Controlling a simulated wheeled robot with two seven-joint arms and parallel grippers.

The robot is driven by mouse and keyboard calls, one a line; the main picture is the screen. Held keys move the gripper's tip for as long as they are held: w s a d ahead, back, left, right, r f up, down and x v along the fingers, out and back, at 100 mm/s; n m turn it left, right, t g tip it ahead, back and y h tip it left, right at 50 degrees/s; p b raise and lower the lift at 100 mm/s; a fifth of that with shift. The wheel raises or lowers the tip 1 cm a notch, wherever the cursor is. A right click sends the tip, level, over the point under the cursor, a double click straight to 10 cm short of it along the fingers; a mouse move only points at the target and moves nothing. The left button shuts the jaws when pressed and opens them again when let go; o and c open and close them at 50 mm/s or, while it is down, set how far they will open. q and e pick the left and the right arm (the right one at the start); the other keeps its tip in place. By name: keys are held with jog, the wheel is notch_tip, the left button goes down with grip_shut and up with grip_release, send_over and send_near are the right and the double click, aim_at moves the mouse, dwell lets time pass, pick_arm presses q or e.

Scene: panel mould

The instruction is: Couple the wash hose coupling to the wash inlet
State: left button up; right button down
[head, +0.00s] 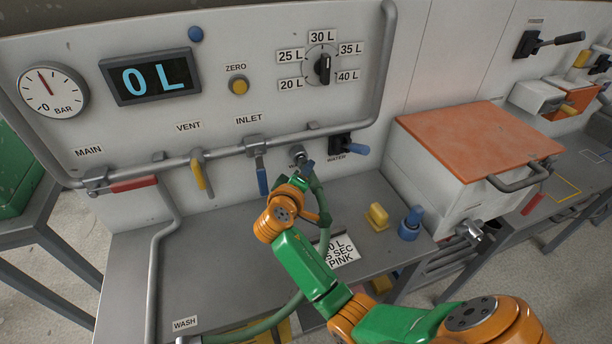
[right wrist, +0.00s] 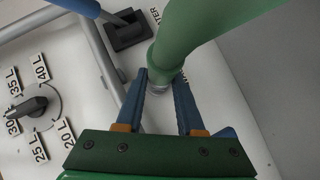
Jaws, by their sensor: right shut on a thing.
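The green wash hose (head: 320,198) rises beside my right arm to the panel; in the right wrist view the hose (right wrist: 195,35) runs down between my fingers. Its coupling, a greyish end (right wrist: 157,88), is partly hidden by the fingers. My right gripper (head: 304,168) is shut on the coupling, close to the panel; its blue fingers (right wrist: 162,76) lie on either side of the hose end. The wash inlet (head: 298,153) is a small grey stub below the pipe, with its label mostly hidden. I cannot tell whether coupling and inlet touch. My left gripper is out of view.
The blue water lever (head: 357,149) is just right of the inlet, and the blue inlet valve handle (head: 262,178) is just left. A yellow block (head: 376,217) and a blue knob (head: 411,224) stand on the bench. An orange-lidded box (head: 480,145) stands to the right.

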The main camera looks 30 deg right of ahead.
jog(key=shift+w+d+b, duration=0.25)
jog(key=shift+w+b, duration=0.35)
jog(key=shift+w, duration=0.35)
jog(key=shift+c, duration=2.2)
grip_release()
jog(key=b+v, duration=0.1)
jog(key=v, duration=0.6)
jog(key=shift+s, duration=0.1)
